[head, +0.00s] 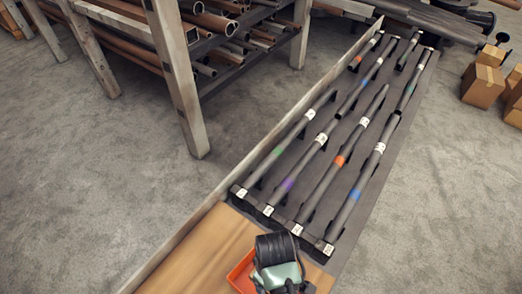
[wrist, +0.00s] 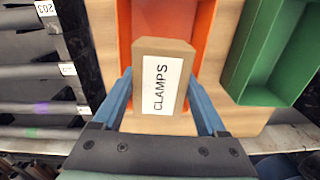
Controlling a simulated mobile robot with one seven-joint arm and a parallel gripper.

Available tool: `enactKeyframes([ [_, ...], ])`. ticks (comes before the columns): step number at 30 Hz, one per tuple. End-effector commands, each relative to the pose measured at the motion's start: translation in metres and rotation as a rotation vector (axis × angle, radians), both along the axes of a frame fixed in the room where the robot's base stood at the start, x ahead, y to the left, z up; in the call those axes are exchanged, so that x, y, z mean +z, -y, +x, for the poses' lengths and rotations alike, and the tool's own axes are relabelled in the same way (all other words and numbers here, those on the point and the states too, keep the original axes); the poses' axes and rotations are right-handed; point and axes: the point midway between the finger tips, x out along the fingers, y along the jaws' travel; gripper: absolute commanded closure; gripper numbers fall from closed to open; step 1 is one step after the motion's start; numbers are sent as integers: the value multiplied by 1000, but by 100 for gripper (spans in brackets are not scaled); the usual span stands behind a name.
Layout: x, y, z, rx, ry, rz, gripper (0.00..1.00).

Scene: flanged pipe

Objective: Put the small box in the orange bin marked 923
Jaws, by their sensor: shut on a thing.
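The small box (wrist: 150,90), brown cardboard with a white label reading CLAMPS, is held between the blue fingers of my gripper (wrist: 160,74) in the wrist view. The orange bin (wrist: 206,30) lies behind and below the box in that view, and the box covers part of it. The bin's number is not visible. In the head view a corner of the orange bin (head: 240,278) shows at the bottom, largely covered by my arm. The box cannot be made out in the head view.
A green bin (wrist: 268,58) stands right of the orange one on the wooden board (head: 190,262). A dark rack (head: 352,130) of pipes with colour bands and number labels lies beyond. A wooden shelf (head: 180,80) with pipes stands left; cardboard boxes (head: 482,86) sit far right.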

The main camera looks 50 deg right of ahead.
Motion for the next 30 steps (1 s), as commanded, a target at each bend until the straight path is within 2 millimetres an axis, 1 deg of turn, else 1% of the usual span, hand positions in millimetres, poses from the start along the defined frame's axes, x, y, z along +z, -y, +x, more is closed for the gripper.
enactKeyframes([
  [2, -4, 0, -1, -1, -3, 2, 100],
  [9, -44, 0, -1, -2, -3, 2, 100],
  [12, -54, 0, -1, -1, -1, 1, 100],
  [16, -64, 0, 0, 0, -1, 0, 100],
  [22, -91, 0, -1, -2, -2, 1, 100],
  [25, -98, 0, 0, -1, 0, 0, 100],
  [30, -100, 0, 0, 0, 1, -1, 100],
])
